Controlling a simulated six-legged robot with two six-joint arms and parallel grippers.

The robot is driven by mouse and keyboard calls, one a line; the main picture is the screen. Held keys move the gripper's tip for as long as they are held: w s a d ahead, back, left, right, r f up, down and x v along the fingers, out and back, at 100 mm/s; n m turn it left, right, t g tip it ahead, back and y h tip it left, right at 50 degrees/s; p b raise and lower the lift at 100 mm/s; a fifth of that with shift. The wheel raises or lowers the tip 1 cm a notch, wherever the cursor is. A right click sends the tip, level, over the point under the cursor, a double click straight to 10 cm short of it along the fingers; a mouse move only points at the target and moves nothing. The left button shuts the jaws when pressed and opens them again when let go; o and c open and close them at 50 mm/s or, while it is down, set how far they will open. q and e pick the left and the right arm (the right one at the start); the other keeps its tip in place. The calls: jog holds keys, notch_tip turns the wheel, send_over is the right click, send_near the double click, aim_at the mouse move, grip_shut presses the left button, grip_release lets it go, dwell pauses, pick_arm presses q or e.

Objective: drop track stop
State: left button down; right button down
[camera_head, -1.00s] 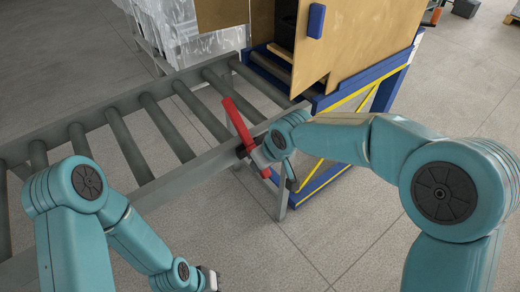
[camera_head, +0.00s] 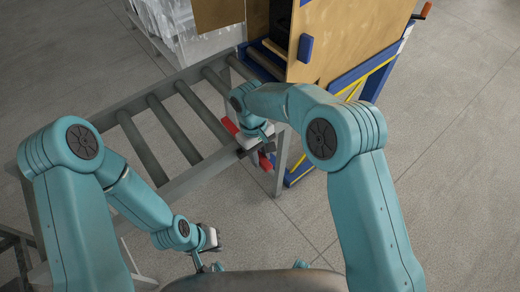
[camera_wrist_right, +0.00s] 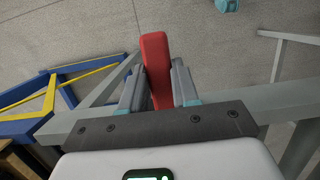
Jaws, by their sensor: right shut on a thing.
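The track stop is a red bar (camera_head: 230,126) at the near side rail of the roller track (camera_head: 152,152). In the head view my right arm and wrist hide its middle, and a short red piece shows below the wrist. My right gripper (camera_head: 264,146) is shut on the bar. In the right wrist view the red bar (camera_wrist_right: 157,62) stands between the two grey fingers of the gripper (camera_wrist_right: 158,88). My left gripper (camera_head: 208,264) hangs low in front of the track, away from the bar; its fingers are too small to read.
A tan-panelled machine on a blue frame (camera_head: 345,80) stands at the track's far right end. A grey track leg (camera_head: 279,165) stands just right of my right gripper. A pallet of clear-wrapped goods (camera_head: 170,25) is behind the track. The floor at right is open.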

dwell(0.5)
jog(key=c, duration=0.8)
grip_release()
jog(key=shift+c, duration=0.2)
jog(key=p+v, duration=0.2)
jog(key=v, duration=1.4)
jog(key=shift+w, duration=0.15)
jog(key=shift+a+r, duration=0.1)
jog(key=shift+a, duration=0.05)
